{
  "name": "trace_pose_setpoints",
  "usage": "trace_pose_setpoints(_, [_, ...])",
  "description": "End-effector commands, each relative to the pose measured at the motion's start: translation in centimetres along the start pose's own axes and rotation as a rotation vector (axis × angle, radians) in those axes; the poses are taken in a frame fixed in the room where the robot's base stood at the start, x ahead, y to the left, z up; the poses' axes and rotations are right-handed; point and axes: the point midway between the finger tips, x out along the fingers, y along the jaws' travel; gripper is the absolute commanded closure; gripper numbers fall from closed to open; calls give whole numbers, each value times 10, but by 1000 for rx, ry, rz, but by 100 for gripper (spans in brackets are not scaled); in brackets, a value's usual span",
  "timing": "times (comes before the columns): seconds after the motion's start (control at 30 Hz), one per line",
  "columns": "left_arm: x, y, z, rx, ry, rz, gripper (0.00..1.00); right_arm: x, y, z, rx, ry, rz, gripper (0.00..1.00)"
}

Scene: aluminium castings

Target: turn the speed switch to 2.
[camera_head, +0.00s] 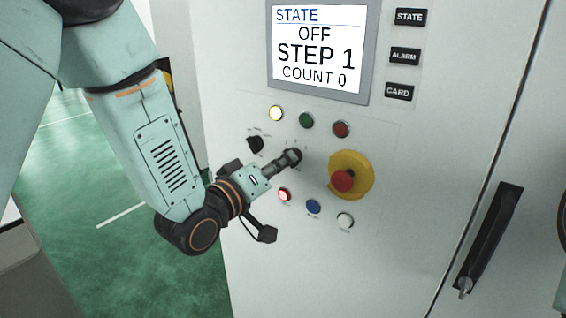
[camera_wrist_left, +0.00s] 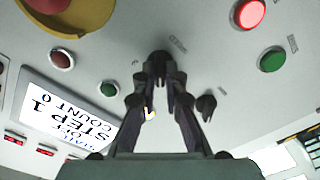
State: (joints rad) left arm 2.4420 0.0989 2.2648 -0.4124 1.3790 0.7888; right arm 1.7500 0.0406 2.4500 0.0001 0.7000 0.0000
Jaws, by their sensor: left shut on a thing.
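The control panel carries two black rotary switches. My left gripper (camera_head: 291,157) is shut on the right-hand one in the head view, and its fingers mostly cover that switch. In the wrist view my left gripper (camera_wrist_left: 160,72) points at the panel, with its fingertips closed around the black switch knob (camera_wrist_left: 158,56). The label beside this knob is too small to read, so I cannot tell its setting. The other black switch (camera_head: 255,144) sits to the left, free of the gripper. It also shows in the wrist view (camera_wrist_left: 206,105). My right gripper is not in view.
A screen (camera_head: 318,48) reads OFF, STEP 1, COUNT 0. A red emergency stop (camera_head: 342,181) on a yellow base is close right of my gripper. Lit yellow (camera_head: 276,113) and red (camera_head: 284,194) buttons are nearby. A black door handle (camera_head: 490,235) is at right.

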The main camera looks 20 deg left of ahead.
Motion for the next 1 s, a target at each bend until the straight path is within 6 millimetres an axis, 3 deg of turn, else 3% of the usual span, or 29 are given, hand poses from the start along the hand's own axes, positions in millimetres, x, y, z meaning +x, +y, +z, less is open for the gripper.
trace_pose_setpoints(0.47, [0,2,1,73,-4,7,100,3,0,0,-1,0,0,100])
trace_pose_setpoints(1.0, [1,2,0,497,1,8,100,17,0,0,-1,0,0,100])
